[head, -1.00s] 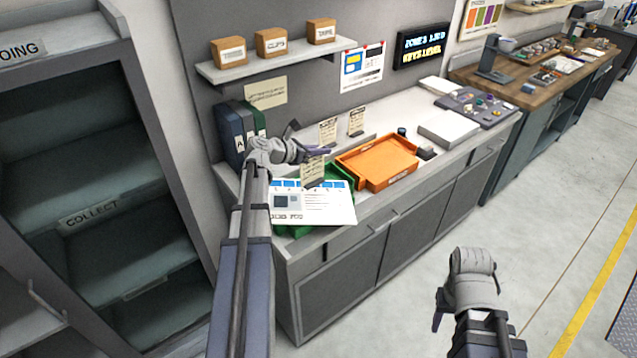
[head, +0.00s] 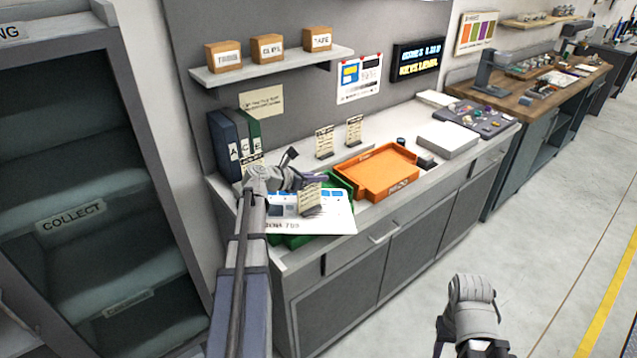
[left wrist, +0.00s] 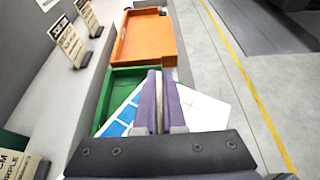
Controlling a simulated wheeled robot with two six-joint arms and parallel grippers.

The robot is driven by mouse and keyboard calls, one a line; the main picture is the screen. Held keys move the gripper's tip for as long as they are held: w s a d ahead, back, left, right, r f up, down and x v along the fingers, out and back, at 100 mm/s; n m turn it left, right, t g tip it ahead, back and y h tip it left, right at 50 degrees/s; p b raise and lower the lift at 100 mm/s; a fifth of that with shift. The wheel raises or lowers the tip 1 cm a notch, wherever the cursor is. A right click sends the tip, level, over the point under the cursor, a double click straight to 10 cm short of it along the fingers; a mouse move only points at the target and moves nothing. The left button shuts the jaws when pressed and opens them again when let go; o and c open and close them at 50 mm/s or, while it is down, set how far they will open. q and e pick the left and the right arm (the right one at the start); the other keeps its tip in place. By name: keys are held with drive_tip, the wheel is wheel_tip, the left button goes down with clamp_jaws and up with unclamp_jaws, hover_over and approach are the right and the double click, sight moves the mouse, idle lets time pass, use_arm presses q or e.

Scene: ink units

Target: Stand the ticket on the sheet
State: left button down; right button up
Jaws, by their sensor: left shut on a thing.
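The ticket (head: 309,196) is a small cream card with dark print and a dark foot. My left gripper (head: 318,181) is shut on it and holds it upright over the sheet. In the left wrist view the fingers (left wrist: 158,88) pinch it edge-on. The sheet (head: 338,221) is white with blue boxes and lies across the green tray (head: 290,241), overhanging its front; its lower right part shows in the left wrist view (left wrist: 206,112). I cannot tell whether the ticket's foot touches the sheet. My right gripper (head: 440,347) hangs low at the front, its fingers mostly cut off.
An orange tray (head: 375,172) stands right of the green one. Two similar tickets (head: 324,142) (head: 354,130) stand behind, and another (head: 252,164) is near the binders (head: 232,140). A white paper stack (head: 448,139) is farther right. A shelf with boxes hangs above.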

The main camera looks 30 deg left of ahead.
use_arm(q)
drive_tip(key=shift+f+b, duration=0.25)
drive_tip(key=shift+b, duration=0.05)
drive_tip(key=c, duration=1)
unclamp_jaws()
drive_tip(key=shift+s+r+p, duration=0.25)
drive_tip(key=shift+r+p, duration=0.35)
drive_tip(key=p+v, duration=0.4)
drive_tip(key=v, duration=0.7)
drive_tip(key=shift+s+a, duration=0.15)
drive_tip(key=shift+a, duration=0.05)
drive_tip(key=shift+f, duration=0.1)
